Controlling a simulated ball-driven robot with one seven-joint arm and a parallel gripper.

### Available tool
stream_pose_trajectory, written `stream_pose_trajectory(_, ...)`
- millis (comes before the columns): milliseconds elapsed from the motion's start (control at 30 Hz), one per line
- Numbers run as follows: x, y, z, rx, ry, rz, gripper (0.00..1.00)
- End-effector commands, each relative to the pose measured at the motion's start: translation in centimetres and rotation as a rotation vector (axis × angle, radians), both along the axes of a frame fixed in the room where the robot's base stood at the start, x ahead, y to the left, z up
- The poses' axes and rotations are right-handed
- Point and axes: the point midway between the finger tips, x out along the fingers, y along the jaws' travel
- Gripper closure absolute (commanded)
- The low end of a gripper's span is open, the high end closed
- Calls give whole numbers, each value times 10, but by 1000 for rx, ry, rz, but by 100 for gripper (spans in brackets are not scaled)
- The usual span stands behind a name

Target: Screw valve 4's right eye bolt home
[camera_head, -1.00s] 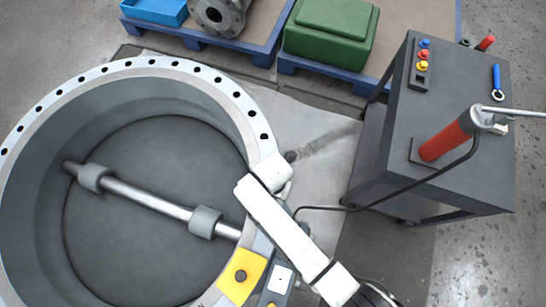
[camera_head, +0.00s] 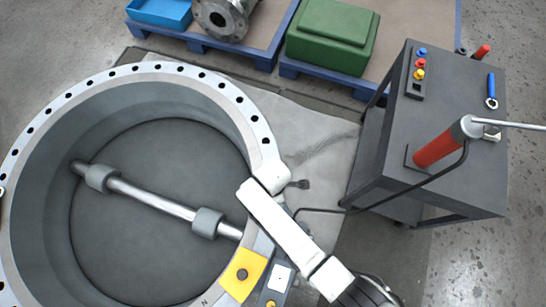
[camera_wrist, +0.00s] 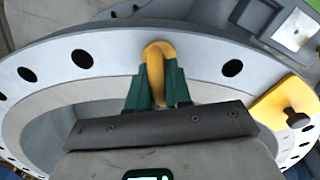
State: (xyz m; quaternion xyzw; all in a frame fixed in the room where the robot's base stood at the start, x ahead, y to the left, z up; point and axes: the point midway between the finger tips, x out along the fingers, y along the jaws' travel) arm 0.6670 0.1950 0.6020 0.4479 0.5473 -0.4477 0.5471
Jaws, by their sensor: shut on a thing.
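A yellow eye bolt (camera_wrist: 152,62) stands at the flange of the big round valve (camera_wrist: 100,58) in the wrist view. Its rounded top shows above the two green fingers of my gripper (camera_wrist: 157,88). The fingers are shut on it, one on each side. Its shank and thread are hidden, so I cannot tell how deep it sits. In the head view the valve ring (camera_head: 237,100) fills the left side, and my white arm reaches to its right rim. The gripper and bolt are hidden there.
A yellow plate with a dark knob (camera_wrist: 290,113) lies on the flange to the right, also in the head view (camera_head: 243,272). A shaft (camera_head: 150,198) crosses the valve's bore. A dark cart (camera_head: 440,150) with a red cylinder (camera_head: 437,148) stands right. Pallets (camera_head: 262,55) line the back.

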Motion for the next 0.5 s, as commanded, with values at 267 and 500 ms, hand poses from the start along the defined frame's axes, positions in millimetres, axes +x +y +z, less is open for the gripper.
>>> stream_pose_trajectory(267,2,-1,1,-2,-1,-262,100)
stream_pose_trajectory(500,3,-1,1,-2,-2,-489,100)
